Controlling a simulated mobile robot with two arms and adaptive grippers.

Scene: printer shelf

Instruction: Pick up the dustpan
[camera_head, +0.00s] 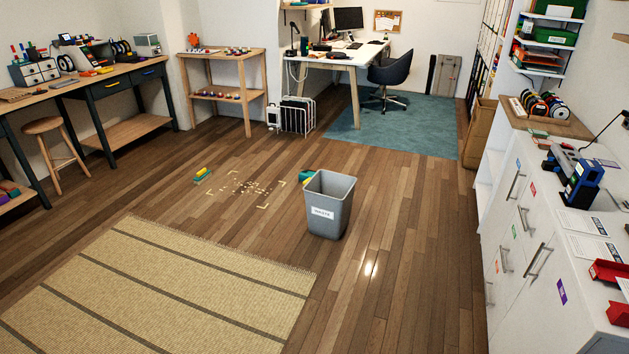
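A green and yellow item (306,175), which looks like the dustpan, lies on the wooden floor mostly hidden behind the grey waste bin (329,205). Only a small part of it shows at the bin's left rim. A small yellow and teal item (202,174), perhaps a hand brush, lies on the floor further left. Scattered light bits (250,187) lie between them inside pale corner marks. Neither of my grippers is in view.
A striped straw mat (160,290) covers the floor at the front left. A white cabinet (540,250) lines the right side. Workbenches (110,78) and a wooden shelf (225,58) stand at the back left.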

